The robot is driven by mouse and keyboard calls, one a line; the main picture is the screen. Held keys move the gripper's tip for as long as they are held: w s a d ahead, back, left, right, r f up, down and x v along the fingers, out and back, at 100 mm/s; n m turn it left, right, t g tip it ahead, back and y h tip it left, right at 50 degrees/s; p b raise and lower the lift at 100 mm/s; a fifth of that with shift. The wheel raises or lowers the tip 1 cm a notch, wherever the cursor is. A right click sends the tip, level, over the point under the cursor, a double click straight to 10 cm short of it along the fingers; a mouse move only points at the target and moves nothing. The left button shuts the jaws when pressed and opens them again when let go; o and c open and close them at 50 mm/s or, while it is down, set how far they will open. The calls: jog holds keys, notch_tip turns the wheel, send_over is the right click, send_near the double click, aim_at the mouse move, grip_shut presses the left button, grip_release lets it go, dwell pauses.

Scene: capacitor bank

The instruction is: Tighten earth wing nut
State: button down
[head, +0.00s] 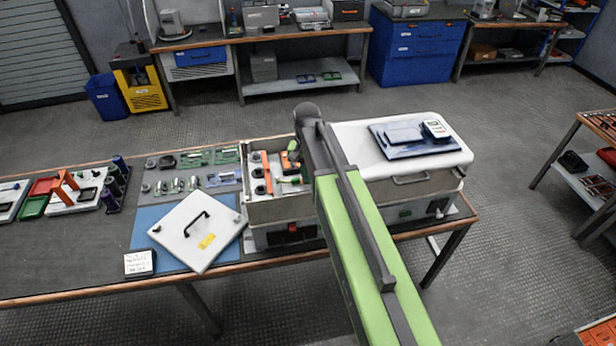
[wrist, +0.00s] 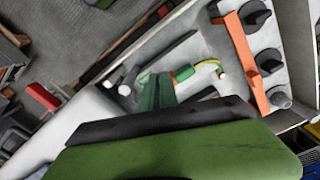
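The open capacitor bank housing (head: 282,208) stands on the bench, partly behind my green arm. In the wrist view its interior shows a green-and-yellow earth lead (wrist: 207,64), with a green and red piece at its left end. I cannot make out the wing nut clearly; it may be small or hidden. My gripper's dark green fingers (wrist: 158,92) reach down into the housing, just left of and below the lead. Whether they touch anything, or how far apart they are, does not show.
An orange bar (wrist: 246,62) and several black knobs (wrist: 269,62) lie right of the lead. The removed white cover (head: 198,231) lies on a blue mat left of the housing. A tablet-like device (head: 436,129) rests on the white top at right.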

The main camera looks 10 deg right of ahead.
jog(key=shift+w, duration=0.2)
dwell(0.4)
jog(key=c, duration=1.6)
grip_release()
jog(key=shift+d, duration=0.1)
jog(key=shift+s, duration=0.1)
